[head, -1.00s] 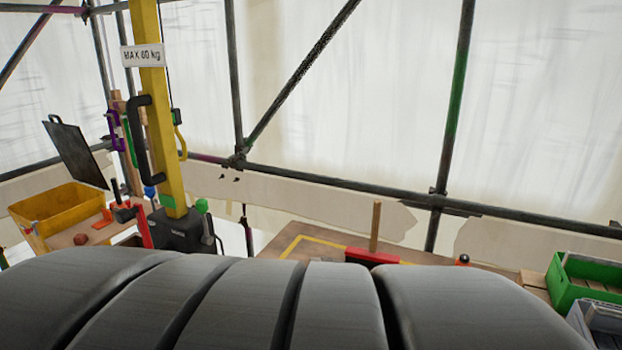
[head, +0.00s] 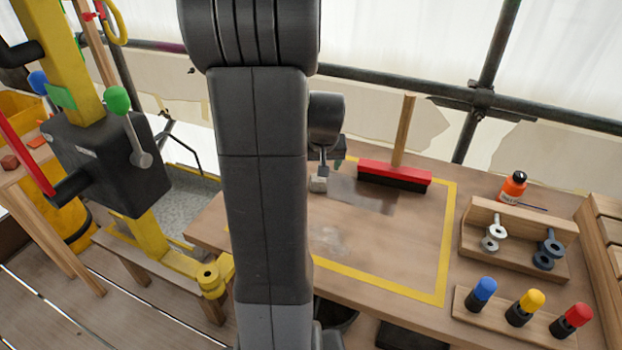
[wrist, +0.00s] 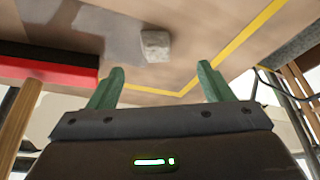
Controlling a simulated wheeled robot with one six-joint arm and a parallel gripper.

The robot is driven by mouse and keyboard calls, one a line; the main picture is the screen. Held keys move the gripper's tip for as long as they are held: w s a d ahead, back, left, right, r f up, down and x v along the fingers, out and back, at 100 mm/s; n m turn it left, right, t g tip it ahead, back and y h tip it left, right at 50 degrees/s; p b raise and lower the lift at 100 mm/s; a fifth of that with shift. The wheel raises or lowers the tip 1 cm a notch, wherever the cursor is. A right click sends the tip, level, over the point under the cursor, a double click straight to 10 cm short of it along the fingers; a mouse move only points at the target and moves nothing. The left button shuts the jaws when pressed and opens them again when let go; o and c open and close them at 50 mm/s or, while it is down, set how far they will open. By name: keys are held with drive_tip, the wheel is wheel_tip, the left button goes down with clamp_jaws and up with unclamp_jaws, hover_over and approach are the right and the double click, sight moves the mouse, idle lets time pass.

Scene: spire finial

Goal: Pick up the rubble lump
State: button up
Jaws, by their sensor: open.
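The rubble lump (head: 318,184) is a small pale grey block on the wooden table, inside the yellow outline near its back left part. In the wrist view the lump (wrist: 155,45) lies ahead of my fingertips, roughly centred between them and apart from both. My gripper (wrist: 159,80) has two green fingers spread apart with nothing between them. In the head view my gripper is mostly hidden behind my arm; a dark part of it shows just behind and above the lump.
A red broom (head: 395,176) with an upright wooden handle lies right of the lump, close to my gripper. A grey smear (head: 365,195) marks the table. An orange bottle (head: 513,187), a wooden rack (head: 520,240) and coloured pegs (head: 527,305) stand at the right. A yellow hoist post (head: 60,45) stands left.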

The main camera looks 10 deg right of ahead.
sight(319, 181)
drive_tip(key=x, duration=0.7)
drive_tip(key=shift+f, duration=0.3)
drive_tip(key=w+f, duration=0.1)
drive_tip(key=w+d+f, duration=0.1)
drive_tip(key=f, duration=0.1)
drive_tip(key=shift+w+f, duration=0.15)
drive_tip(key=shift+f, duration=0.1)
drive_tip(key=shift+w+f, duration=0.25)
drive_tip(key=shift+f, duration=0.25)
